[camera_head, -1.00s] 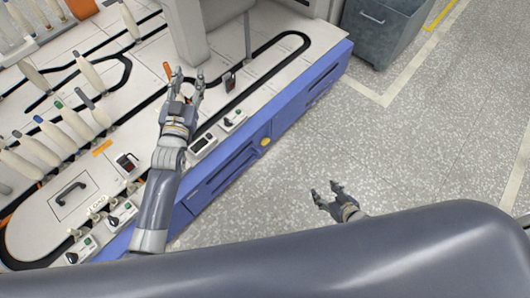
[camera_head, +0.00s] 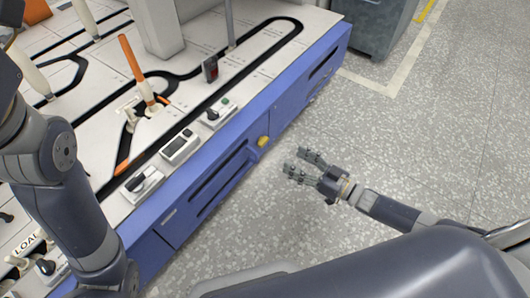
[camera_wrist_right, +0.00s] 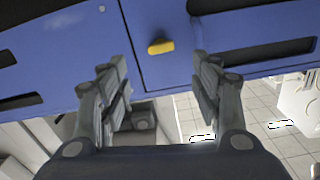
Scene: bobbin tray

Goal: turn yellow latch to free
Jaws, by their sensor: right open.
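The yellow latch (camera_head: 263,141) is a small knob on the blue front of the machine, by the seam beside a slotted panel. In the right wrist view the latch (camera_wrist_right: 160,47) lies roughly level, ahead of and between the fingers, with a gap to them. My right gripper (camera_head: 299,166) is open and empty, just right of and below the latch in the head view. It also shows in the right wrist view (camera_wrist_right: 160,85) with its fingers apart. My left arm comes in at the left; its gripper is out of the picture.
The blue machine front (camera_head: 298,95) has dark slots. On the white top are switch boxes (camera_head: 218,113), an orange-tipped bobbin (camera_head: 137,68) and a black track. A grey cabinet (camera_head: 377,24) stands at the back. The speckled floor (camera_head: 420,130) at right is clear.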

